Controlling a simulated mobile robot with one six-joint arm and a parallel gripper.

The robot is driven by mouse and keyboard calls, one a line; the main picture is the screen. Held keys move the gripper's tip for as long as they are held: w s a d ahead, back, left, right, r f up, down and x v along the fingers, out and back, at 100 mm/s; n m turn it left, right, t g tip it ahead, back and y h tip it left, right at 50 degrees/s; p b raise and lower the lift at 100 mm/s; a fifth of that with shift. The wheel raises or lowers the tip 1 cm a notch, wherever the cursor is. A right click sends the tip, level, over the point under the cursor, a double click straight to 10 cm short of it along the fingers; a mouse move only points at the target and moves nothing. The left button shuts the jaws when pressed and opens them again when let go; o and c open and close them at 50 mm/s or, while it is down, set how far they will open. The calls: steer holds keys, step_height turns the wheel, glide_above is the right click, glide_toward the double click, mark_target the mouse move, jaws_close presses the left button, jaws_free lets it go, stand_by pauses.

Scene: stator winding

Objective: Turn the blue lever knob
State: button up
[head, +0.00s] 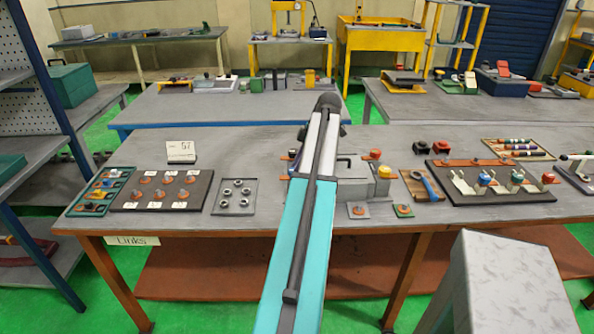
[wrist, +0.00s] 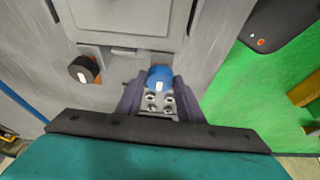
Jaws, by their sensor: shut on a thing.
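The blue lever knob (wrist: 160,74) shows in the wrist view, with a white mark on its face. It sits at the edge of a grey metal housing (wrist: 125,18). My gripper (wrist: 158,88) has its two dark fingers on either side of the knob and is shut on it. Several small round metal parts show between the fingers, just below the knob. In the head view my arm covers the knob and my gripper; part of the grey housing (head: 351,190) shows beside the arm.
A black-and-orange knob (wrist: 84,69) with a white mark sits left of the blue one. In the head view the grey bench (head: 260,143) also bears a dark board (head: 205,190) of small parts, a grey tray (head: 250,209) of rings and a yellow dome (head: 387,170).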

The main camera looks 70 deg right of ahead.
steer(key=shift+s+a+f, duration=0.15)
steer(key=shift+s+f, duration=0.05)
steer(key=shift+f, duration=0.05)
steer(key=o, duration=1.1)
steer(key=shift+c, duration=0.2)
steer(key=shift+r, duration=0.1)
steer(key=shift+r, duration=0.2)
steer(key=shift+s+d+r, duration=0.1)
steer(key=shift+d+r, duration=0.15)
steer(key=shift+r, duration=0.25)
steer(key=b+v, duration=0.2)
steer(key=v, duration=1)
steer(key=shift+r+b, duration=0.2)
steer(key=shift+b, duration=0.15)
steer(key=shift+s, duration=0.1)
